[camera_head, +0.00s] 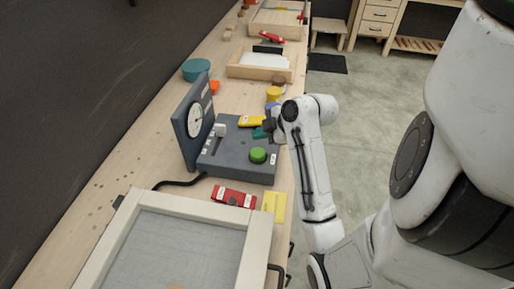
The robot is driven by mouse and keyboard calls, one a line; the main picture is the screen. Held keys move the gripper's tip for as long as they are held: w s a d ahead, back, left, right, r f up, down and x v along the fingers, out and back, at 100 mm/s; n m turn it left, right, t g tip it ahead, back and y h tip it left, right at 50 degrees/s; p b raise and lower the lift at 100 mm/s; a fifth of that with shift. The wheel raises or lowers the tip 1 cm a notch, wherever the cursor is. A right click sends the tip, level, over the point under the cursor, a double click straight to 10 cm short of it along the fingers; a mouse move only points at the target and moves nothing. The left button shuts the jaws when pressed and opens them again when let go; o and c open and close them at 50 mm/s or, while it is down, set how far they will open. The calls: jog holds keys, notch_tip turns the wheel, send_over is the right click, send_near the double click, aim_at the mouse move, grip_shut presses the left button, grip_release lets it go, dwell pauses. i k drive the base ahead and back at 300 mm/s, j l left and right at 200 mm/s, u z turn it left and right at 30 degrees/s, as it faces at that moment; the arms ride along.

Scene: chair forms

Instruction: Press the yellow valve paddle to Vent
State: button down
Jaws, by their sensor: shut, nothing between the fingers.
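The yellow valve paddle (251,121) lies at the far side of the dark grey control box (225,166), with a small label on it too small to read. My gripper (268,127) is shut and empty. It is at the box's right side, close to the right end of the paddle. I cannot tell whether it touches the paddle. A small teal piece (258,133) shows just left of the fingers. My wrist hides part of the box's right edge.
The box carries a round gauge (199,117), a white lever (220,130) and a green button (258,155). A red labelled block (234,197) and a yellow note (274,206) lie in front. A framed tray (251,262) fills the near bench. Yellow (273,93) and teal (196,70) round objects stand beyond.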

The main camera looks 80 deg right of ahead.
aim_at(255, 121)
jog(key=z, duration=1.3)
